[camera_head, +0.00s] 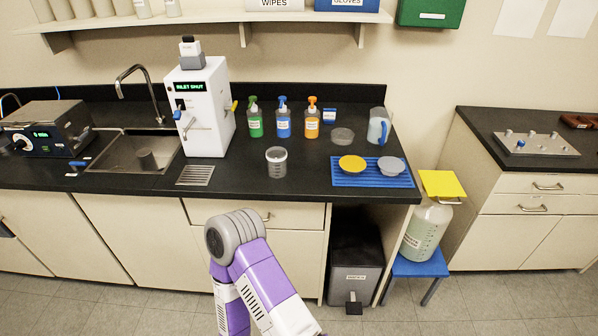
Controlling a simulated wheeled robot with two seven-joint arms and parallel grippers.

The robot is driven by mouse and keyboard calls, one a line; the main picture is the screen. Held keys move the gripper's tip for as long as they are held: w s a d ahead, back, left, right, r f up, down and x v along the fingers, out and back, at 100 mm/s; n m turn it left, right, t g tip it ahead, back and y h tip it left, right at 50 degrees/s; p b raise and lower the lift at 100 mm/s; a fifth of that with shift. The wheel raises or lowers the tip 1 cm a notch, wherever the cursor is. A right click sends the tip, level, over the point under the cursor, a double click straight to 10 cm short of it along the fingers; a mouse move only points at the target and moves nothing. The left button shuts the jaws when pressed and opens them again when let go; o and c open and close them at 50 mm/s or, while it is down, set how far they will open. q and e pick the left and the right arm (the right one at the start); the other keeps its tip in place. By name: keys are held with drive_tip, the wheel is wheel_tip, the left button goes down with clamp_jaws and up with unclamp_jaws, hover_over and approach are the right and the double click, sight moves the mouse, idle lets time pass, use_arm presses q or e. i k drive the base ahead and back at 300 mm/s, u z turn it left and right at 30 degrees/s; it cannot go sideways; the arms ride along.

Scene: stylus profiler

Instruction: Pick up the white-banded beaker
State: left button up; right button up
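A clear beaker (276,162) with a pale band near its rim stands upright on the black counter, near the front edge and right of the white machine. It looks empty, though its inside is too small to tell for sure. A purple and white arm of mine rises from the bottom in front of the cabinets, below the beaker and apart from it. Neither of my grippers shows in this view.
The white machine (200,112) reads "INLET SHUT", with a drain grille (195,175) before it. Green (255,122), blue (283,122) and orange (312,122) bottles stand behind the beaker. A blue mat (371,181) holding two dishes lies right, below a pitcher (378,127).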

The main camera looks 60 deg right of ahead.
sight(277, 156)
drive_tip(key=z, duration=1.4)
